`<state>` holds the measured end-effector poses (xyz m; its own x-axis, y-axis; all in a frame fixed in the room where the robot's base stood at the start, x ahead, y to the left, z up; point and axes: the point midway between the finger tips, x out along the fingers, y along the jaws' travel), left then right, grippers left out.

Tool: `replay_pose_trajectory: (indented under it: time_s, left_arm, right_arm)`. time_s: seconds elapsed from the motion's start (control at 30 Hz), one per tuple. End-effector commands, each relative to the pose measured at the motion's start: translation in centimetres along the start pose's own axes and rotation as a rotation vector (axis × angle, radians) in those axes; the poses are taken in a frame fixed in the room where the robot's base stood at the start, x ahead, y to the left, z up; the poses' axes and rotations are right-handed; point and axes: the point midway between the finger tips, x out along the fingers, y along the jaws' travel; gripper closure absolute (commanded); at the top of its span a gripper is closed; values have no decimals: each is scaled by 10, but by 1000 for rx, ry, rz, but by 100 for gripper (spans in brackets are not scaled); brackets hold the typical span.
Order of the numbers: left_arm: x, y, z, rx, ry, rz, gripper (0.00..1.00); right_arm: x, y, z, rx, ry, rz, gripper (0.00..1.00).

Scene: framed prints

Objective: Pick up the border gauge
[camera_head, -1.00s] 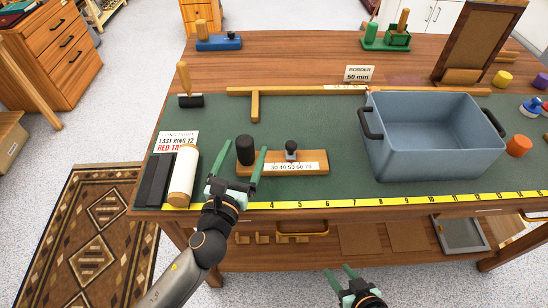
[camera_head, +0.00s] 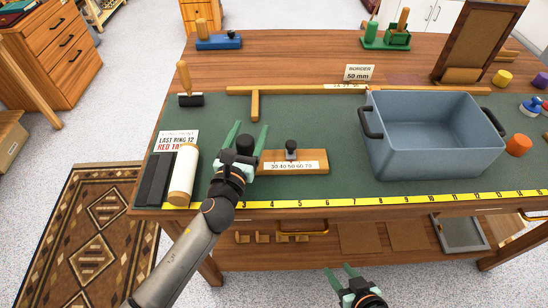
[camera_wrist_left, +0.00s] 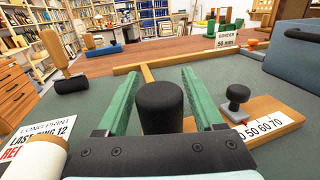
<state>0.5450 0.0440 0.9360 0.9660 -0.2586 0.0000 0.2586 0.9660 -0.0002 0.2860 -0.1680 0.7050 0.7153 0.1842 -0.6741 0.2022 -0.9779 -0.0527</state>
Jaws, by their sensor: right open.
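The border gauge (camera_head: 292,167) is a wooden bar with a white scale strip marked 30 to 70. A small black knob (camera_head: 291,146) stands on it, and a thick black upright grip (camera_head: 245,144) stands at its left end. It lies on the green mat, also seen in the left wrist view (camera_wrist_left: 278,122). My left gripper (camera_head: 250,127) is open, with its green fingers on either side of the black grip (camera_wrist_left: 161,106); small gaps show in the left wrist view. The bar's left end is hidden by the gripper. My right gripper (camera_head: 342,272) is open and empty before the table's front edge.
A blue-grey bin (camera_head: 434,155) stands right of the gauge. A white roll (camera_head: 183,174) and dark strips (camera_head: 154,178) lie to the left. A wooden T-square (camera_head: 255,105) lies behind. A yellow ruler (camera_head: 330,203) runs along the front edge.

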Motion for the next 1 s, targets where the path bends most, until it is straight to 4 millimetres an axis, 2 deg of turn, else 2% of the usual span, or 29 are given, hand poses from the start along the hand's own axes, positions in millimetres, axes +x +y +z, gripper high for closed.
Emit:
replay_pose_trajectory:
  time_s: [0.07, 0.6, 1.0]
  left_arm:
    - [0, 0, 0, 0, 0, 0, 41]
    - [0, 0, 0, 0, 0, 0, 100]
    - [0, 0, 0, 1, 1, 0, 100]
  right_arm:
    - [0, 0, 0, 0, 0, 0, 50]
    - [0, 0, 0, 0, 0, 0, 50]
    - [0, 0, 0, 0, 0, 0, 50]
